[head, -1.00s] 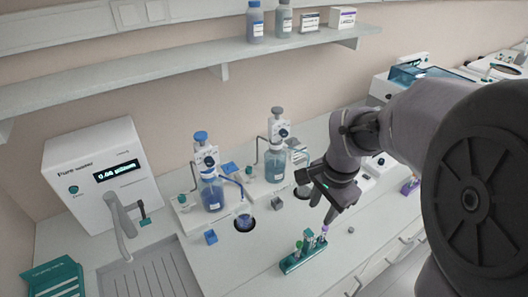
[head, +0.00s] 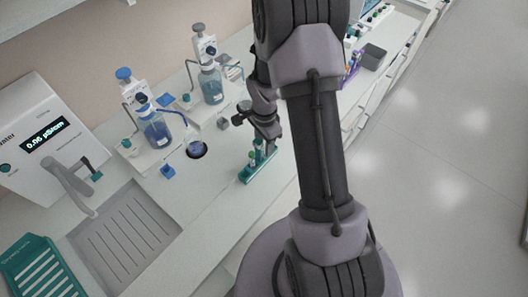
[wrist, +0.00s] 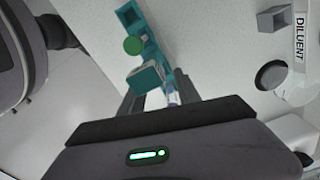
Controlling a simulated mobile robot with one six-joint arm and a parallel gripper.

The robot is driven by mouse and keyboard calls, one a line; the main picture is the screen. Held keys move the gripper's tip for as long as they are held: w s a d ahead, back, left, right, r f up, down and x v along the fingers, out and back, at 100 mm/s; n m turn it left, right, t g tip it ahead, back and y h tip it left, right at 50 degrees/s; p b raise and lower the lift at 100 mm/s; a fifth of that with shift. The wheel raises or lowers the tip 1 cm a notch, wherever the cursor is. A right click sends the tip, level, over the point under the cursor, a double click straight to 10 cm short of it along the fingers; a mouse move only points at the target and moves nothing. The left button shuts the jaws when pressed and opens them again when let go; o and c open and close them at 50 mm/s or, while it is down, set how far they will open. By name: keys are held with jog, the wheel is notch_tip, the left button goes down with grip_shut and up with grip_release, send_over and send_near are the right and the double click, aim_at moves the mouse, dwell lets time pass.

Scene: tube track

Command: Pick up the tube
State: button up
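The teal rack (head: 246,175) stands on the bench near its front edge and holds several tubes. In the wrist view the rack (wrist: 128,14) runs from the top toward my gripper, with a green-capped tube (wrist: 133,46) and a teal square-topped piece (wrist: 144,80) in it. A slim tube with a bluish-purple part (wrist: 171,92) shows between my fingers, close to the right one. My gripper (wrist: 160,88) looks open, with a gap left of this tube. In the head view my gripper (head: 268,140) is low over the rack's far end and partly hides the tubes.
The sink (head: 122,225) is at left. A purple rack (head: 353,64) and grey bin (head: 373,57) stand farther right.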

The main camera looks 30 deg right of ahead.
jog(key=shift+w+f, duration=0.1)
jog(key=shift+f, duration=0.55)
jog(key=shift+r, duration=0.1)
grip_shut()
jog(key=shift+r, duration=0.1)
notch_tip(320, 180, up, 18)
jog(key=p, duration=0.3)
